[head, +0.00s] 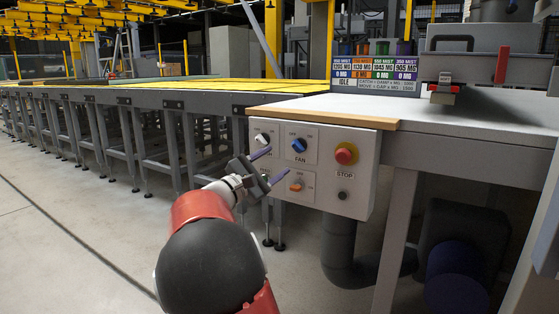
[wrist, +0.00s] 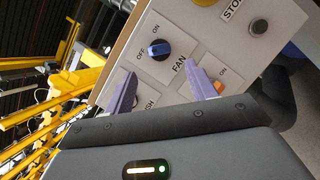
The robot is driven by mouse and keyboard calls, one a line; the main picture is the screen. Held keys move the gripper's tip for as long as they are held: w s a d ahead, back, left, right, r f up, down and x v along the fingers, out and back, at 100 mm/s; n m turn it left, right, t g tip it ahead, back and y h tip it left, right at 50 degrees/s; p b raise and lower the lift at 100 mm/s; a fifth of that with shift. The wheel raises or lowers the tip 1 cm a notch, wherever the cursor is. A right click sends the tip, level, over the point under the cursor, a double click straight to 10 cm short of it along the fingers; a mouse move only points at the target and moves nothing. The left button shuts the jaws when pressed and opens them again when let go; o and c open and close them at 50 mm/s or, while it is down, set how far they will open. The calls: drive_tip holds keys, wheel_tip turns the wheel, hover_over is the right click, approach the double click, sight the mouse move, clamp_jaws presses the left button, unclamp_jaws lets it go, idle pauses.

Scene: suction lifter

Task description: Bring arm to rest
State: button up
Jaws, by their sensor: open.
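My gripper (head: 270,164) is open and empty, with two purple fingers, in front of the control box (head: 362,190) on the bench's front. In the wrist view my gripper (wrist: 160,92) shows its fingers apart near the FAN label, one on each side of it. The blue FAN knob (head: 299,146) is beyond the fingers and also shows in the wrist view (wrist: 158,48). The white knob (head: 262,139) and orange knob (head: 296,185) are close to the fingers. I cannot tell whether a finger touches the box.
A red STOP button (head: 346,153) is on the box's right. The bench top (head: 370,106) holds a display panel (head: 376,72) and a grey case (head: 480,70). A long conveyor frame (head: 100,115) runs left. The floor (head: 60,220) at left is clear. A dark pipe (head: 338,250) hangs below.

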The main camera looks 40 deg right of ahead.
idle(0.5)
drive_tip(key=s+a+f+m+g+y+p, duration=0.15)
drive_tip(key=s+f+m+y, duration=0.35)
drive_tip(key=s+f+y, duration=0.6)
drive_tip(key=s+a+f+m+t+y, duration=0.1)
drive_tip(key=s+a+y, duration=0.2)
drive_tip(key=s+a, duration=0.2)
drive_tip(key=s+a+f+m+t+y+p, duration=0.1)
drive_tip(key=s+a, duration=0.5)
drive_tip(key=a, duration=0.6)
drive_tip(key=s+a+f+m+t+y+p, duration=0.1)
drive_tip(key=s+a+f+m+t+y, duration=0.2)
drive_tip(key=s+a+y, duration=0.3)
drive_tip(key=a, duration=0.2)
drive_tip(key=shift+a, duration=0.35)
